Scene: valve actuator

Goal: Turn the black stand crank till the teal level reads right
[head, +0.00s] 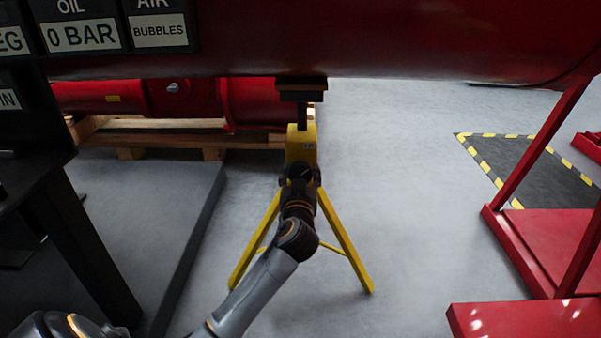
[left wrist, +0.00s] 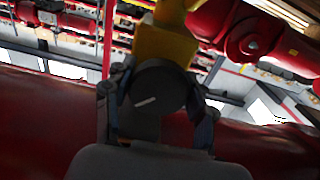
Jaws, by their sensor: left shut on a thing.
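A yellow stand (head: 301,146) with splayed legs holds a black post and pad under the red cylinder. My left arm reaches up to it, and my left gripper (head: 300,174) is at the stand's head, covering the crank in the head view. In the left wrist view the black round crank (left wrist: 162,84), with a pale line on its face, sits between the two fingers of my left gripper (left wrist: 157,104), which is shut on it. My right gripper is not in view.
The big red cylinder (head: 350,38) spans overhead. A black table (head: 60,215) with gauge signs stands at left. A wooden pallet (head: 160,138) lies behind. A red frame (head: 520,250) stands at right. The grey floor around the stand's right side is clear.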

